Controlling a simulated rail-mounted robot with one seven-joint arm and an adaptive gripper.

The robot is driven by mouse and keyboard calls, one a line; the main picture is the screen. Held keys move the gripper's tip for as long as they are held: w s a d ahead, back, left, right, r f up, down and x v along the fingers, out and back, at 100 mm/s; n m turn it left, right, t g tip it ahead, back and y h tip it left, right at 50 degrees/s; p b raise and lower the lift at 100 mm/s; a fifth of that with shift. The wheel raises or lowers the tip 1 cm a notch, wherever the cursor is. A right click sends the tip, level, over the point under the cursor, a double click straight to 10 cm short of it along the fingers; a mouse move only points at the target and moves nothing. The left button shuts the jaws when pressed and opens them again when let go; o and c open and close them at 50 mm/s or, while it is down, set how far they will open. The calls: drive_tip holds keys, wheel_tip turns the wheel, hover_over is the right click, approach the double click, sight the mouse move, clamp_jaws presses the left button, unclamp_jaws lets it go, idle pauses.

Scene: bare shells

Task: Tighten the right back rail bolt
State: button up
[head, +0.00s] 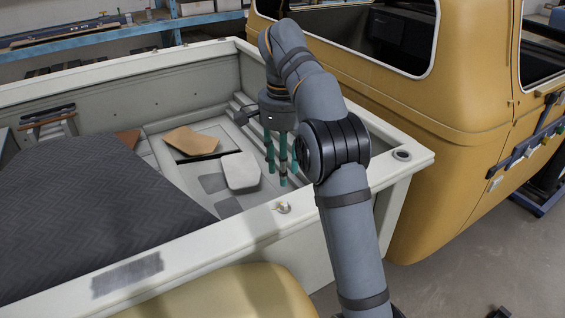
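A small, shiny bolt-like fitting (282,207) with a brass-coloured side stands on the top of the near bed rail (245,222). I cannot tell whether it is loose or seated, or whether it is the bolt named in the task. My gripper (282,174) points down over the inside of the truck bed, beyond the near rail and above the fitting in the picture. Its teal fingers hang spread apart, with nothing visible between them. They are clear of the fitting.
A round dark-centred fitting (402,155) sits at the rail's right corner, beside the yellow cab (450,120). A dark quilted cover (85,200) fills the bed's left. A tan board (190,141) and pale pad (241,171) lie inside. A blue shelf (120,33) stands behind.

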sight(283, 204)
drive_tip(key=shift+a+r, duration=0.1)
drive_tip(key=shift+r, duration=0.5)
drive_tip(key=shift+f, duration=0.15)
wheel_tip(283, 204, down, 12)
drive_tip(key=shift+r, duration=0.2)
idle(0.4)
